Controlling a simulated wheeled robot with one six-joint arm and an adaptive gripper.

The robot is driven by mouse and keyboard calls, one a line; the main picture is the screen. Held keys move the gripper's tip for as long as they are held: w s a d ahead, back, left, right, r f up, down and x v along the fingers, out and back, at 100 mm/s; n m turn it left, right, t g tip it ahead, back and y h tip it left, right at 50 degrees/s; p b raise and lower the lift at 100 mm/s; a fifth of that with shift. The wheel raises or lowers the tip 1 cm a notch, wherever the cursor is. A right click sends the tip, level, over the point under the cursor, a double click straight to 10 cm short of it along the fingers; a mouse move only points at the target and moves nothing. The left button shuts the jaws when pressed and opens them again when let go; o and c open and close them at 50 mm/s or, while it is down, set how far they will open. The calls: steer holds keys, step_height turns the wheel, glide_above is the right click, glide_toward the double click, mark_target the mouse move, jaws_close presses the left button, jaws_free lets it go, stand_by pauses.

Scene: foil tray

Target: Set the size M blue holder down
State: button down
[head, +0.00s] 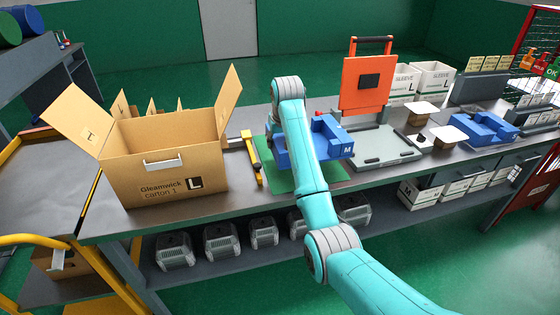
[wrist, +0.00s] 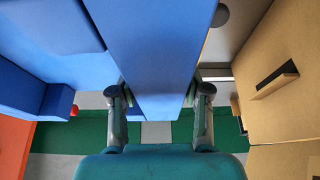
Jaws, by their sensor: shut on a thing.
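The size M blue holder (head: 333,146), marked with a white M, is above the green mat (head: 281,178) on the long workbench, partly behind my arm. I cannot tell whether it touches the mat. In the wrist view the blue holder (wrist: 155,45) fills the upper middle. My gripper (wrist: 160,103) is shut on a narrow blue part of it, one finger on each side. In the head view my arm hides the gripper and part of the holder.
An open carton marked L (head: 165,170) stands left of the mat. Right of it is an orange lidded machine (head: 366,85) with a grey base. Another blue holder (head: 487,130) sits further right. White sleeve boxes (head: 433,80) stand at the back.

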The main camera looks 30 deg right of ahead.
steer(key=f, duration=0.4)
steer(key=shift+a+f, duration=0.2)
steer(key=shift+d+f, duration=0.1)
steer(key=shift+f, duration=2.55)
steer(key=c, duration=0.5)
jaws_free()
steer(key=shift+f, duration=0.15)
steer(key=shift+c, duration=0.2)
steer(key=v, duration=1.2)
